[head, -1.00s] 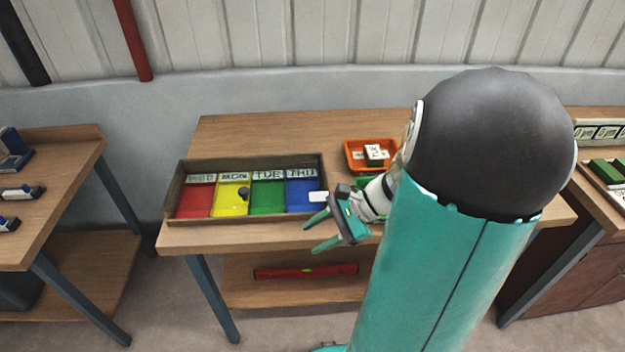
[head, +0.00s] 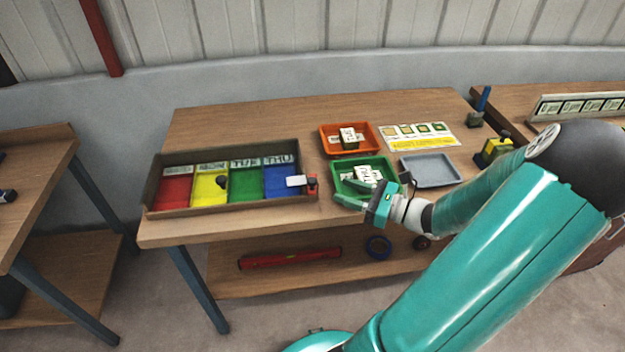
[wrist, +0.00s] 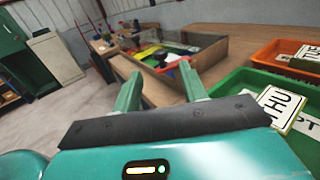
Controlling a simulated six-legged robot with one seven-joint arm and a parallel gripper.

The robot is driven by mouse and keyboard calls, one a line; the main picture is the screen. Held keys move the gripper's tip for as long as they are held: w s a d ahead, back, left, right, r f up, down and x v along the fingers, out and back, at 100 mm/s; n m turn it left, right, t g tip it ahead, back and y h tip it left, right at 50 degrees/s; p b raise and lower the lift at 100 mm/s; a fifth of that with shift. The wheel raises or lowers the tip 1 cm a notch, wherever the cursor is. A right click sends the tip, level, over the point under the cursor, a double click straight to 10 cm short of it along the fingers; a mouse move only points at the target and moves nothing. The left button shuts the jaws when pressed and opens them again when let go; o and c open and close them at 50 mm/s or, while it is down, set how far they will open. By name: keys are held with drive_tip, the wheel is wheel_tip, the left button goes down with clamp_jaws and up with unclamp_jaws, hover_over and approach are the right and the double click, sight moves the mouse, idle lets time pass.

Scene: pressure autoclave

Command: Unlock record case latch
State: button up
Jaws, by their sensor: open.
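The record case (head: 225,207) is a brown open box near the left front of the bench. It has red, yellow, green and blue compartments with day cards along the back. A red latch-like piece (head: 312,184) with a white tab (head: 295,181) sits at its right end. A dark knob (head: 222,182) stands over the yellow part. The latch's state cannot be told.
A green tray (head: 338,167) and an orange tray (head: 327,141) hold day cards and blocks. A grey tray (head: 448,170) looks empty. A printed sheet (head: 418,135) lies behind it. A red level (head: 290,259) and blue ring (head: 379,247) are on the lower shelf.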

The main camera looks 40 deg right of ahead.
sight(315, 180)
drive_tip(key=x, duration=1)
clamp_jaws()
drive_tip(key=shift+s+d+n+g+y, duration=0.2)
drive_tip(key=shift+n+g+y, duration=0.25)
drive_tip(key=shift+n+y, duration=0.35)
drive_tip(key=shift+s+d+n+g+y, duration=0.2)
drive_tip(key=shift+n+g+y, duration=0.3)
drive_tip(key=shift+y, duration=0.5)
unclamp_jaws()
drive_tip(key=v, duration=1.3)
drive_tip(key=shift+s+d, duration=0.2)
drive_tip(key=shift+s, duration=0.15)
